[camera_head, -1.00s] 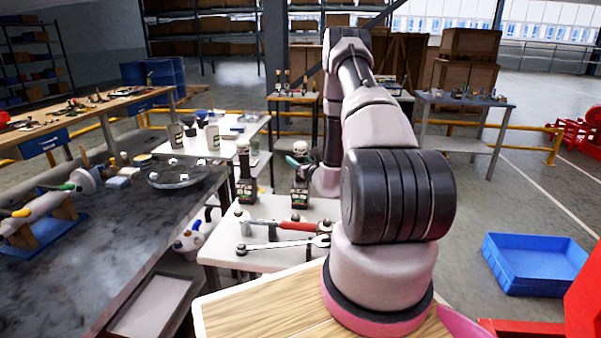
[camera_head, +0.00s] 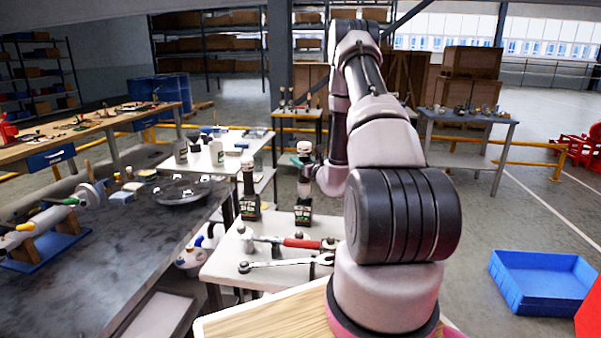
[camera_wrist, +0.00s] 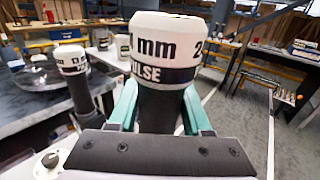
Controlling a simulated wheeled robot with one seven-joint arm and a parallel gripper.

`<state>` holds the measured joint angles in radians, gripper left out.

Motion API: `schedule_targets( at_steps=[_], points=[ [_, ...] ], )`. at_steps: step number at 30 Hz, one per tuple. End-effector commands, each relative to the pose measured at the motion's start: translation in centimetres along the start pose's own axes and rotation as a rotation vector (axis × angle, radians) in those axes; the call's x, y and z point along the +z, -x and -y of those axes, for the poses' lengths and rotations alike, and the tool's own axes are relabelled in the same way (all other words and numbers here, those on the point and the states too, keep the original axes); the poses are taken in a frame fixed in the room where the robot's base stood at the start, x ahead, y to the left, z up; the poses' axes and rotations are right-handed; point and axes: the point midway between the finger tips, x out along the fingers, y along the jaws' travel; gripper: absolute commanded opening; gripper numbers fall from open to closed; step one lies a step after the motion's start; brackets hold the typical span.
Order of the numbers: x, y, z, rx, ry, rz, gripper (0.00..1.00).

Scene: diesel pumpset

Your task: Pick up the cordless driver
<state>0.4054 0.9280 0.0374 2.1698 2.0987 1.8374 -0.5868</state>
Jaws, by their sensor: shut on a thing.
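The cordless driver (camera_head: 304,205) is dark with a white, lettered top and a green-marked foot. It is upright at the far edge of the white table (camera_head: 222,262). My gripper (camera_head: 305,162) is shut on its upper part. In the wrist view the teal fingers of my gripper (camera_wrist: 160,110) press both sides of the dark neck, just below the wide white top of the driver (camera_wrist: 165,45). Whether its foot touches the table is not clear. A similar second driver (camera_head: 249,195) stands apart to its left, also in the wrist view (camera_wrist: 72,62).
A red-handled hammer (camera_head: 300,242) and a wrench (camera_head: 285,264) lie in front of the drivers. A dark workbench (camera_head: 120,245) with a round dish (camera_head: 182,190) is at left. A blue crate (camera_head: 543,282) sits on the floor at right, where the floor is mostly open.

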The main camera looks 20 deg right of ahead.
Motion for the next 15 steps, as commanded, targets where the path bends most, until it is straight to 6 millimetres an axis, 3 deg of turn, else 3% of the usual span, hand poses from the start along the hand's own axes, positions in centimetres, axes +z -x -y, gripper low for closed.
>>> schedule_targets(
  at_steps=[1, 6, 15],
  points=[
    [1.4, -0.1, 0.0, 0.001, 0.004, 0.007, 0.0],
    [4.9, -0.1, 0.0, 0.001, 0.004, 0.007, 0.0],
    [9.6, -0.1, 0.0, 0.0, 0.003, 0.005, 0.0]
  ],
)
